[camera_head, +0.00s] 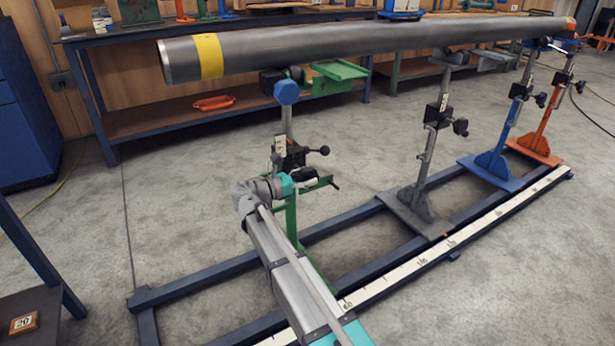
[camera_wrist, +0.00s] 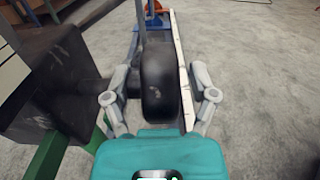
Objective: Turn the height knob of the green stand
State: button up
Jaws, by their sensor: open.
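The green stand (camera_head: 291,217) stands under the near end of the pipe, with a dark clamp block (camera_head: 291,158) on its grey post. In the wrist view a round black knob (camera_wrist: 160,88) on a short shaft sticks out of the dark block (camera_wrist: 55,85). My gripper (camera_wrist: 161,78) is open, with one grey finger on each side of the knob. The left finger is close to the shaft side; contact with the knob cannot be told. In the head view my gripper (camera_head: 301,177) is beside the clamp block and partly covers this area.
A long grey pipe (camera_head: 350,42) with a yellow band lies above, over grey, blue (camera_head: 492,168) and orange (camera_head: 535,142) stands on a dark blue rail frame (camera_head: 210,275) with a white scale. A blue workbench (camera_head: 130,122) is behind. Open floor lies at right.

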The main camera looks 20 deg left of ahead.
jog(key=shift+w+d, duration=0.1)
grip_shut()
dwell(0.4)
jog(key=shift+r+g+y+p, duration=0.2)
jog(key=shift+g+y+p, duration=0.1)
jog(key=shift+p, duration=0.5)
jog(key=shift+r+g+p, duration=0.1)
jog(key=shift+g+p, duration=0.2)
jog(key=shift+p, duration=0.45)
jog(key=g+y+p, duration=0.1)
jog(key=p, duration=0.2)
jog(key=shift+w+d+y, duration=0.1)
jog(key=shift+y, duration=0.2)
jog(key=g+y+p, duration=0.3)
jog(key=g+p, duration=0.1)
jog(key=p, duration=0.3)
jog(key=shift+w+d+g, duration=0.1)
jog(key=shift+d+g, duration=0.05)
jog(key=shift+g, duration=0.15)
jog(key=g+y+p, duration=0.3)
jog(key=shift+w+f+p, duration=0.1)
jog(key=shift+f+p, duration=0.2)
jog(key=g+y, duration=0.1)
jog(key=g+y+p, duration=0.1)
jog(key=g, duration=0.1)
jog(key=shift+f+y, duration=0.3)
jog(key=shift+y, duration=0.1)
